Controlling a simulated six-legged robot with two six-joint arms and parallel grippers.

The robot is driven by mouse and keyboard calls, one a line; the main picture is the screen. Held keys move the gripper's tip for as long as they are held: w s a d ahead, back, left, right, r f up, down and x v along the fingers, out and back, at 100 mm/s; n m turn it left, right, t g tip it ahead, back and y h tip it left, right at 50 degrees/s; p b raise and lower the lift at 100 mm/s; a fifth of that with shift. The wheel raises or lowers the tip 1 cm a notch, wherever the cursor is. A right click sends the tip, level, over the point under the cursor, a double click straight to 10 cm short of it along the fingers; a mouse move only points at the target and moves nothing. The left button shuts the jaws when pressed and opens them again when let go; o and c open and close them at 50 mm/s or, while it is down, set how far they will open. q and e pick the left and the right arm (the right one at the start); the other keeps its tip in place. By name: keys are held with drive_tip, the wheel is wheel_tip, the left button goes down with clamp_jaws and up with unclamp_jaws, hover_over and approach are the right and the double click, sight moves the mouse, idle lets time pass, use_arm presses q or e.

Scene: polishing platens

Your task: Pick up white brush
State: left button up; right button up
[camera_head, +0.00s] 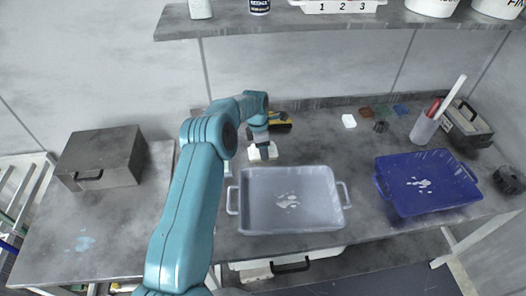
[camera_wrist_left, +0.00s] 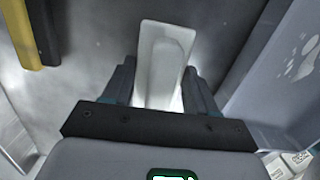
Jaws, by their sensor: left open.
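The white brush (camera_wrist_left: 163,48) lies on the grey bench and shows in the left wrist view as a pale block with a rounded raised part. In that view my left gripper (camera_wrist_left: 157,75) is open, with one dark finger on each side of the brush; I cannot tell whether they touch it. In the head view my left gripper (camera_head: 262,148) points down at the bench behind the grey tray, and the brush (camera_head: 271,153) is partly hidden by it. My right gripper is not in view.
The grey tray (camera_head: 290,170) with side handles is close in front of the gripper. A yellow and black tool (camera_head: 281,121) lies just behind. A white block (camera_head: 349,121), a blue tray (camera_head: 381,180) and a cup (camera_head: 424,128) are to the right. A shelf (camera_head: 300,22) overhangs the back.

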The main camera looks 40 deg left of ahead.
use_arm(q)
drive_tip(key=shift+s, duration=0.1)
drive_tip(key=shift+f, duration=0.2)
idle(0.4)
drive_tip(key=c, duration=0.7)
drive_tip(key=shift+c, duration=0.2)
drive_tip(key=shift+r, duration=0.15)
wheel_tip(320, 180, up, 10)
drive_tip(key=shift+r+b, duration=0.2)
drive_tip(key=shift+b, duration=0.3)
